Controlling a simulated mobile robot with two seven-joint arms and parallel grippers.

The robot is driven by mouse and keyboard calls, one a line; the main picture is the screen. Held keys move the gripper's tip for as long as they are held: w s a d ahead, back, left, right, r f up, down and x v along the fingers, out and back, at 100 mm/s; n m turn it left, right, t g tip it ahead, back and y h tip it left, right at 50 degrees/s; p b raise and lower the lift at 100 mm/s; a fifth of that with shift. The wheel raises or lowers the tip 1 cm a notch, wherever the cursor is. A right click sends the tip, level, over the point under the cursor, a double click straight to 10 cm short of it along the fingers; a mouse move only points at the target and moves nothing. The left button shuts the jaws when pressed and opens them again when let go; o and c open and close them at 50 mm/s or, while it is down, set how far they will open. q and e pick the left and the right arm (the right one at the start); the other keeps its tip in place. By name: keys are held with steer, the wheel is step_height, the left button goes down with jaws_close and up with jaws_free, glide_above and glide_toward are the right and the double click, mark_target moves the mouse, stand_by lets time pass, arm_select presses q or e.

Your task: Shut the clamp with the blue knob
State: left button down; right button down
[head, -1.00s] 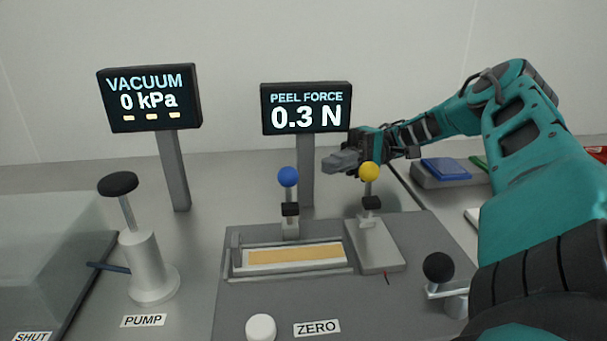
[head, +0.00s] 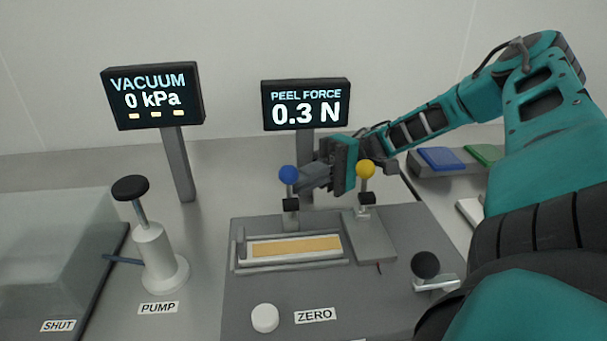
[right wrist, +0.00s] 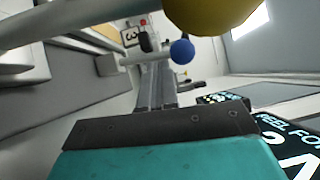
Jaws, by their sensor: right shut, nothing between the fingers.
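The clamp with the blue knob (head: 289,174) stands upright at the back of the grey peel plate. Its stem has a black block, above a tan strip (head: 295,246) in a shallow tray. My right gripper (head: 304,180) is shut and empty, its fingertips close to the blue knob on its right side. Whether they touch it I cannot tell. The blue knob also shows in the right wrist view (right wrist: 182,51), just beyond the fingers. The clamp with the yellow knob (head: 365,169) stands upright just right of my gripper. My left gripper is not in view.
The yellow knob looms close in the right wrist view (right wrist: 215,12). Behind stands the peel force display (head: 305,104) reading 0.3 N. A black ball handle (head: 425,264) and a white zero button (head: 265,318) are in front. The pump (head: 158,258) stands left.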

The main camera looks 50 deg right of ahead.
steer(key=shift+a+r+n+p, duration=0.1)
steer(key=shift+r+n+p, duration=0.2)
steer(key=shift+p, duration=0.15)
steer(key=shift+s+h, duration=0.1)
steer(key=shift+h, duration=0.2)
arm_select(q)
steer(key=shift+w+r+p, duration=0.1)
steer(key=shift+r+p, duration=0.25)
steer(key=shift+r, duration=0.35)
arm_select(e)
steer(key=shift+f+n, duration=0.1)
steer(key=shift+n, duration=0.2)
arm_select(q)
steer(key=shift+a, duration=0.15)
arm_select(e)
steer(key=shift+n, duration=0.3)
